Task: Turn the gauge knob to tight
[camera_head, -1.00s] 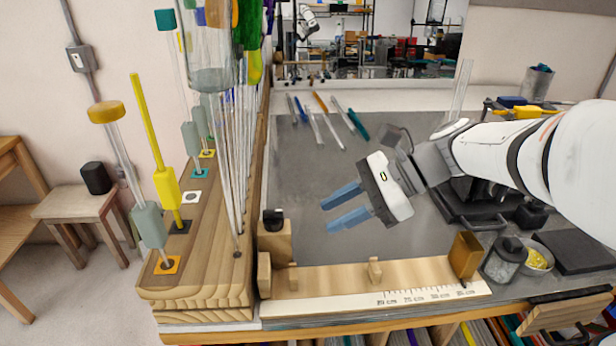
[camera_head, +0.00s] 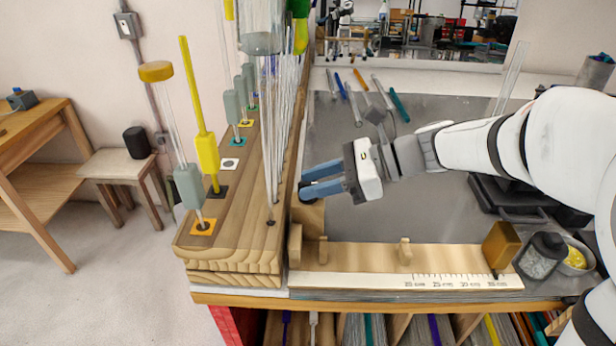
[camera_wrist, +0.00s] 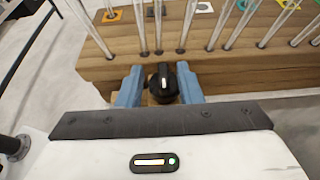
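The gauge knob (camera_wrist: 163,83) is black and round with a white pointer line, and sits on a wooden block at the front of the rod rack. In the wrist view it lies between the two blue fingers of my gripper (camera_wrist: 160,88). The fingers are apart on either side of it, and I cannot tell whether they touch it. In the head view my gripper (camera_head: 312,182) reaches left to the block (camera_head: 308,217), and its fingers mostly hide the knob. The pointer stands nearly upright in the wrist view. No tight mark is readable.
The wooden rack (camera_head: 240,235) with upright glass rods stands left of my gripper. A wooden gauge rail with a scale (camera_head: 450,282) and a brass-coloured block (camera_head: 500,247) lies in front. Loose rods (camera_head: 398,105) lie on the grey bench top (camera_head: 400,205), which is clear in the middle.

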